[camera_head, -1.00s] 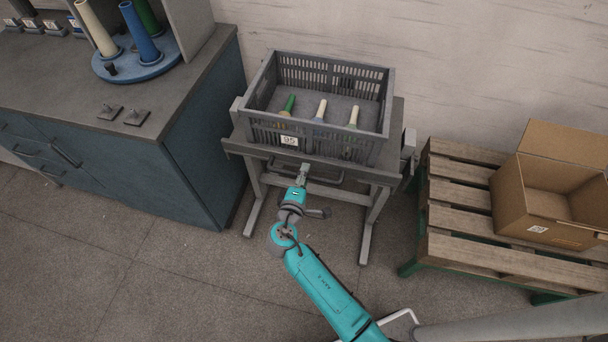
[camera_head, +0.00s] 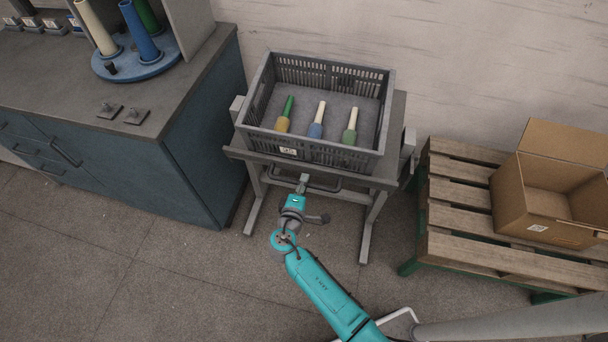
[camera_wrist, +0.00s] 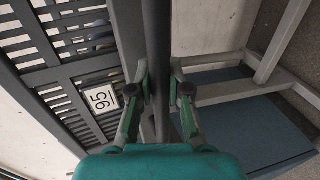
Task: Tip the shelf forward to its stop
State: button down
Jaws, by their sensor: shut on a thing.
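The shelf (camera_head: 394,146) is the grey top of a stand by the wall, tipped forward with its front edge low. A dark slotted crate (camera_head: 383,115) sits on it, tilted with it. My gripper (camera_head: 303,179) is at the handle bar (camera_head: 325,189) under the shelf's front edge. In the wrist view the dark bar (camera_wrist: 158,40) runs between the fingers of my gripper (camera_wrist: 160,85), which are shut on it. The crate's slotted wall (camera_wrist: 65,75) with a "95" label lies left of the bar. The shelf's stop cannot be made out.
Three cones, yellow-green (camera_head: 285,115), blue (camera_head: 317,122) and green (camera_head: 350,128), lie in the crate. A blue cabinet (camera_head: 205,140) stands left; a pallet (camera_head: 455,220) with a cardboard box (camera_head: 540,190) is right. The floor in front is clear.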

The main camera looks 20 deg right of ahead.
notch_tip(320, 180, down, 6)
jog(key=shift+w+d+f, duration=0.15)
jog(key=shift+d+f, duration=0.05)
jog(key=shift+f, duration=0.05)
jog(key=c, duration=1.1)
grip_release()
jog(key=shift+f, duration=0.1)
jog(key=shift+w, duration=0.1)
jog(key=v, duration=1.2)
